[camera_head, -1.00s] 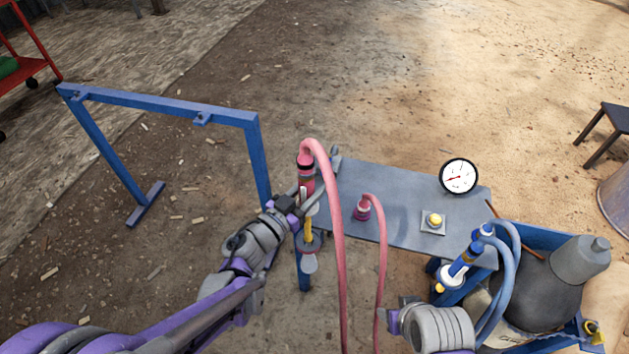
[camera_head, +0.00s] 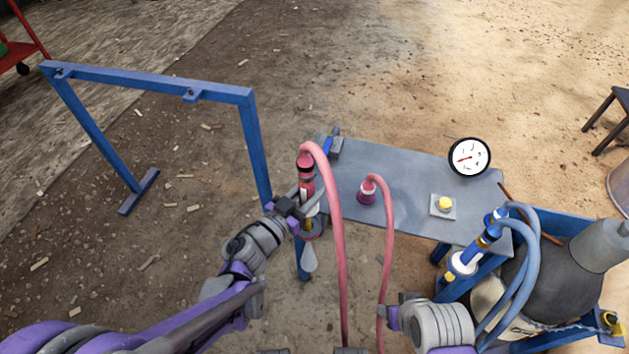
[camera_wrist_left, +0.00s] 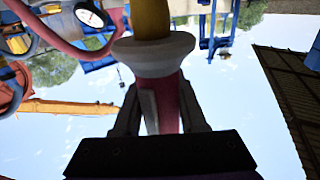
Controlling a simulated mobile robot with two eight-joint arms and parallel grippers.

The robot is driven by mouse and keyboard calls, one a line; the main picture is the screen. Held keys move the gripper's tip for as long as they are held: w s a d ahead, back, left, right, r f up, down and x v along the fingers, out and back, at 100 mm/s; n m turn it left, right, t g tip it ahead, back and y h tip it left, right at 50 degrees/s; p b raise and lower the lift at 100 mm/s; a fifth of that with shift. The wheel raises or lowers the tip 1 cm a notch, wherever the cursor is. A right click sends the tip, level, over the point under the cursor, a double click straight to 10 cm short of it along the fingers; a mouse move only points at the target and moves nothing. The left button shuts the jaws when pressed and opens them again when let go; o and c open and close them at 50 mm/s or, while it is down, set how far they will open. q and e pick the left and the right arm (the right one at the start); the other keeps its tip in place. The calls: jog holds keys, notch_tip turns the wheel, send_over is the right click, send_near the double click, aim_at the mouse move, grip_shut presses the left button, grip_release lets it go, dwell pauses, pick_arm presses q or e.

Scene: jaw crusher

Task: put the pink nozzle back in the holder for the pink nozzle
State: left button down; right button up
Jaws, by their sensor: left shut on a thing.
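The pink nozzle (camera_head: 305,170) hangs upright off the left end of the grey table, with its thick pink hose looping over its top. My left gripper (camera_head: 304,198) is shut around its body. In the left wrist view the pink nozzle (camera_wrist_left: 167,105) sits between the fingers, with a pale flared collar and a yellow part above. A blue and grey bracket (camera_head: 329,145) at the table's far left corner looks like the holder; its opening is unclear. The nozzle is in front of it and to its left, apparently apart.
A pink hose fitting (camera_head: 367,192), a yellow button (camera_head: 445,204) and a round gauge (camera_head: 469,157) are on the grey table (camera_head: 412,185). A blue nozzle (camera_head: 481,243) stands at its right end. A blue frame (camera_head: 160,90) stands left.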

pick_arm(q)
jog(key=shift+f+b, duration=1.4)
jog(key=shift+f, duration=2.8)
jog(key=shift+c, duration=1.9)
grip_release()
jog(key=p+v, duration=0.1)
jog(key=v, duration=0.9)
jog(key=shift+s+a, duration=0.25)
jog(key=shift+a, duration=0.1)
